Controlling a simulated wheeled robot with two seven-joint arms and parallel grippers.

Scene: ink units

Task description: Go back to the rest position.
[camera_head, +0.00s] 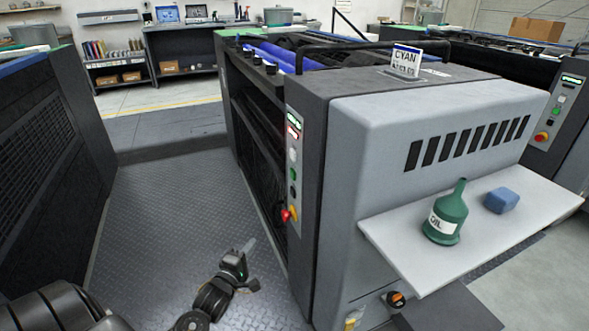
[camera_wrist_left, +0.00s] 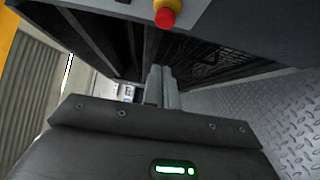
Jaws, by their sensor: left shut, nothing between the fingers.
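My left gripper (camera_head: 249,246) is at the lower middle of the head view, over the metal floor and just left of the grey ink unit (camera_head: 440,120). Its fingers are together with nothing between them. In the left wrist view the closed fingers (camera_wrist_left: 162,88) point toward the dark side of the unit, and a red button on a yellow base (camera_wrist_left: 165,14) shows above them. The same red button (camera_head: 286,215) is on the unit's control panel in the head view, up and to the right of the gripper. My right gripper is not in view.
A white shelf (camera_head: 400,268) juts from the unit and holds a green oil can (camera_head: 446,215) and a blue block (camera_head: 501,201). A dark machine (camera_head: 50,150) stands on the left. The diamond-plate floor (camera_head: 165,210) between the machines is clear. A CYAN sign (camera_head: 406,60) stands on top.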

